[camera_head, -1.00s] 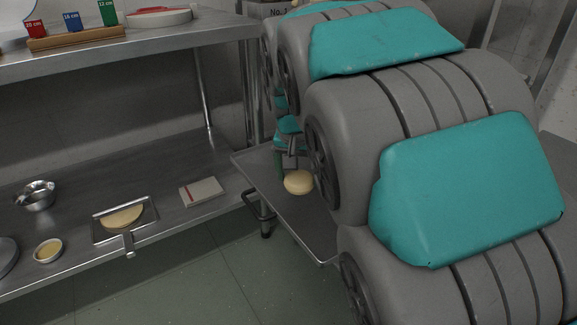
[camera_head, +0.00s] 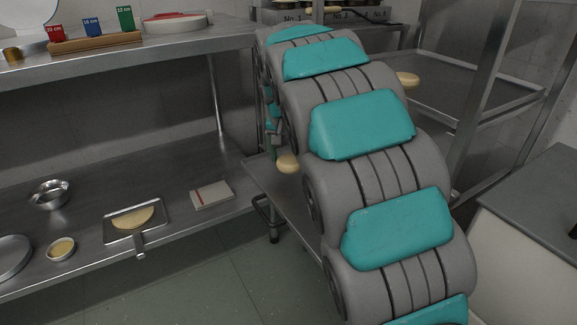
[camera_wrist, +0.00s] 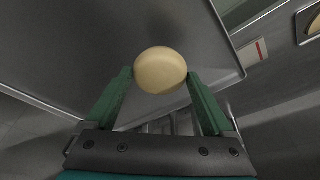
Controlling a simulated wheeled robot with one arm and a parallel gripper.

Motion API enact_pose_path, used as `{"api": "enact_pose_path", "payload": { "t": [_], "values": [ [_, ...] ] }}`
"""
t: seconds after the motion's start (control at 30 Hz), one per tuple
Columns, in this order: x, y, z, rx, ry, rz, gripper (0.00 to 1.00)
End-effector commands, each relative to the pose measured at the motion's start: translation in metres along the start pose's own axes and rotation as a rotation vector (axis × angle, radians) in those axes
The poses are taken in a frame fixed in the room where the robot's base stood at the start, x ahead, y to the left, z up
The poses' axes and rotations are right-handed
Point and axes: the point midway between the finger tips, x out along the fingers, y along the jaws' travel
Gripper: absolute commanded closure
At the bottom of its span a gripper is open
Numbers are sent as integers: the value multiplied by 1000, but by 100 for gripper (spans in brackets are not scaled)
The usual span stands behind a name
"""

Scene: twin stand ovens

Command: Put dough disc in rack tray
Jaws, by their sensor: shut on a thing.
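A pale, round dough disc (camera_head: 288,163) hangs at the end of my arm in the head view, left of my arm links. The wrist view shows the dough disc (camera_wrist: 160,70) between the green fingertips of my gripper (camera_wrist: 160,84), which is shut on it. Below it is a flat grey metal surface (camera_head: 297,205); the gap between them is hard to judge. A rack tray (camera_head: 450,88) is in the metal rack at the right, with another pale disc (camera_head: 408,79) at its left end. My arm hides part of this tray.
A steel shelf (camera_head: 95,262) at the left holds a small pan (camera_head: 163,226) with a yellow piece, bowls (camera_head: 48,194) and a booklet (camera_head: 212,194). Rack posts (camera_head: 490,85) stand at the right, near a grey counter (camera_head: 535,205).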

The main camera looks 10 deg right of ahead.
Motion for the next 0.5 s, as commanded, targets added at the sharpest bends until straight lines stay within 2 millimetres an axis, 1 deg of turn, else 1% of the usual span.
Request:
{"api": "enact_pose_path", "payload": {
  "t": [0.07,0.33,0.4,0.5],
  "values": [
    [2,-3,-4,0,0,0,73],
    [32,-1,7,1,-2,1,73],
    [35,-1,8,1,-2,1,73],
    [35,-2,7,1,-1,0,73]
  ]
}}
